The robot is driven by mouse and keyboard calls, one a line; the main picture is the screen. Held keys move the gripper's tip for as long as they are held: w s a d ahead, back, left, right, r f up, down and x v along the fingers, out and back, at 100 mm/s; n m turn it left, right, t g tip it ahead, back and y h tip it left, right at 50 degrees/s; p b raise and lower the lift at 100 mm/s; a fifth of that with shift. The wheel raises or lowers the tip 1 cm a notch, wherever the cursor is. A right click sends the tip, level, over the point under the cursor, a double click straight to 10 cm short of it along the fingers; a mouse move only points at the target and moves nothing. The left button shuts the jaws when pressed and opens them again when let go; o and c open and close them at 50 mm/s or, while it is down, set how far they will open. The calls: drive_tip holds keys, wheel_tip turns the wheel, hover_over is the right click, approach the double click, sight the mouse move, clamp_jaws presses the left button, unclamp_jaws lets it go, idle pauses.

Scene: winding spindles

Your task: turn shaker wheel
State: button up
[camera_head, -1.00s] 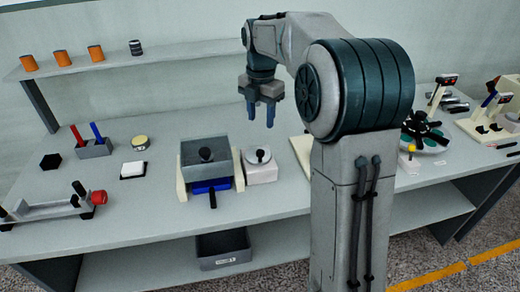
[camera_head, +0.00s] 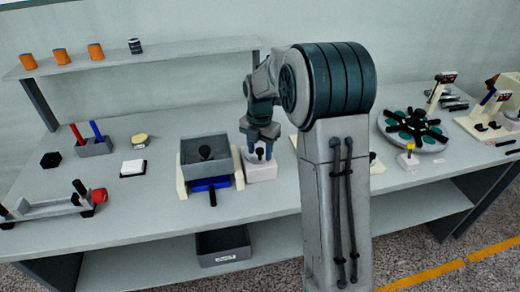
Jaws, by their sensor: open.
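The shaker is a grey open box (camera_head: 205,158) between cream side walls, with a black knob inside and a blue part (camera_head: 211,184) with a black handle at its front. Beside it on the right stands a white block (camera_head: 262,173) with a small wheel and a black knob (camera_head: 260,154) on top; I take this as the shaker wheel. The wheel's disc is mostly hidden by the fingers.
A round turntable (camera_head: 413,130) with black arms stands at the right, with a small white block with a yellow knob (camera_head: 408,159) in front. A white pad (camera_head: 133,168) and a red-and-blue-handled holder (camera_head: 94,147) are at the left. A shelf (camera_head: 140,56) runs behind.

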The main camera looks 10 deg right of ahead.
drive_tip(key=shift+f, duration=0.2)
clamp_jaws()
